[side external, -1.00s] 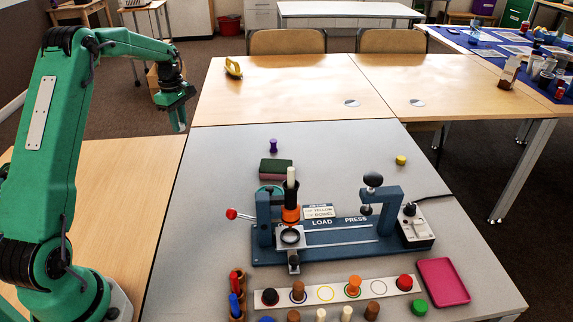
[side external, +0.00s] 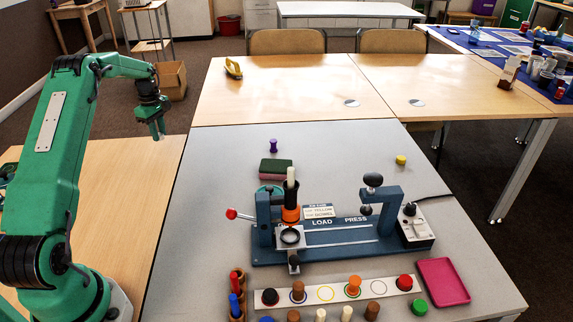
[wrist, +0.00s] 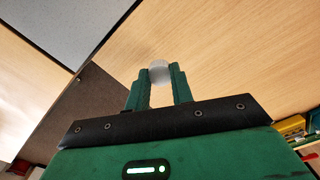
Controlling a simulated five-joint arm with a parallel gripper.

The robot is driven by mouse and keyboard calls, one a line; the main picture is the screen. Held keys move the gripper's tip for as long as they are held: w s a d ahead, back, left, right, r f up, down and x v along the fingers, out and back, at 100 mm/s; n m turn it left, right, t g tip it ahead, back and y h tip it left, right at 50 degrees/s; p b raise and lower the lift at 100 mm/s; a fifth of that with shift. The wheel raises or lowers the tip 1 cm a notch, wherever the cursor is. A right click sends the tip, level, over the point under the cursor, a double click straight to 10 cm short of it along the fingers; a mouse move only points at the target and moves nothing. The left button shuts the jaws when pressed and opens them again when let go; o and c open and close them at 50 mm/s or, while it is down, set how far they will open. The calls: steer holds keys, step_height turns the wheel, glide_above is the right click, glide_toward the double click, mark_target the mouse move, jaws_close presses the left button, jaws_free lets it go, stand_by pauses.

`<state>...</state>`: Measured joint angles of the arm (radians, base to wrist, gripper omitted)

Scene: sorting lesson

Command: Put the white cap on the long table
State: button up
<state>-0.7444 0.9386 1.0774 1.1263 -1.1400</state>
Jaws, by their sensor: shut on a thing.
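My gripper (side external: 160,136) is shut on the small white cap (wrist: 159,70). The cap shows between the two green fingertips in the wrist view, and as a small pale spot at the fingertips in the side external view. My gripper is in the air on the left, above the near-left wooden table (side external: 120,170), left of the grey table's (side external: 200,215) edge. Several tables are in view, including a long wooden one (side external: 290,85) behind the grey one; I cannot tell which one the task means.
On the grey table stand a blue load press (side external: 340,245), a strip of coloured rings (side external: 325,293) with pegs, a pink tray (side external: 443,282) and a green block (side external: 277,165). A yellow object (side external: 233,68) lies on the back wooden table, which is otherwise largely bare.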

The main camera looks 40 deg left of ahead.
mark_target(160, 135)
steer(key=shift+f, duration=0.1)
steer(key=shift+f, duration=1.9)
steer(key=shift+f, duration=0.1)
steer(key=o, duration=1)
steer(key=shift+c, duration=0.2)
step_height(160, 135, up, 12)
steer(key=shift+r, duration=0.15)
steer(key=shift+d, duration=0.1)
